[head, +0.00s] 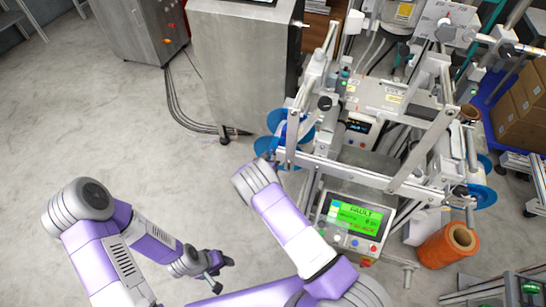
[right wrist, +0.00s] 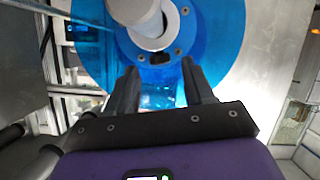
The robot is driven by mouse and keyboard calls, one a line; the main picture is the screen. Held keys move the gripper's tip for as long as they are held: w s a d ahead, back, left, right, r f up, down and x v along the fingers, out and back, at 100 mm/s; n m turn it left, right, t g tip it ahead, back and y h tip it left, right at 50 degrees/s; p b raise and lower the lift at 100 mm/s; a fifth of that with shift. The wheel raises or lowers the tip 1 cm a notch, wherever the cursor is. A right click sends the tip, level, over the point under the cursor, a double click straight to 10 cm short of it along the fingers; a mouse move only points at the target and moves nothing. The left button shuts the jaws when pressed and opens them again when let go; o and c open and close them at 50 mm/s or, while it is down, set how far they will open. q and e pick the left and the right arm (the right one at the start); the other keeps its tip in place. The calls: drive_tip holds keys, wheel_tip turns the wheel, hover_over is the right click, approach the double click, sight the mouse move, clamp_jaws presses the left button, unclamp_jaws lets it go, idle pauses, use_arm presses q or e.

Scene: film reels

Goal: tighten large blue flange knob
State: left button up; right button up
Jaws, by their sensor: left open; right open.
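A large blue flange (right wrist: 93,45) fills the top of the right wrist view, with a pale cylinder (right wrist: 143,20) standing out from its hub. I cannot tell which part is its knob. In the head view blue discs (head: 277,121) show at the left side of the machine, partly behind its frame bars. My right gripper (right wrist: 160,78) is open and empty, its two fingers pointing at the flange just below the hub. Contact cannot be told. In the head view its fingers are hidden beyond my wrist. My left gripper (head: 218,270) is open and empty, low over the floor.
The machine carries a control panel (head: 353,218) reading FAULT. An orange roll (head: 447,246) stands at its lower right, and another blue disc (head: 480,194) is on its right side. A steel cabinet (head: 241,65) stands behind. The floor on the left is clear apart from cables (head: 190,115).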

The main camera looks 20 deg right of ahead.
drive_tip(key=shift+x, duration=0.95)
clamp_jaws()
drive_tip(key=shift+w+a+m+g+h, duration=0.2)
drive_tip(key=shift+m+g+h, duration=0.4)
drive_tip(key=shift+m+h, duration=0.3)
drive_tip(key=shift+w+a+m+g+h, duration=0.2)
drive_tip(key=shift+m+g+h, duration=0.4)
drive_tip(key=shift+m+h, duration=0.3)
drive_tip(key=shift+m+g, duration=0.3)
drive_tip(key=shift+m, duration=0.1)
drive_tip(key=shift+s+f+h, duration=0.1)
drive_tip(key=shift+h, duration=0.2)
unclamp_jaws()
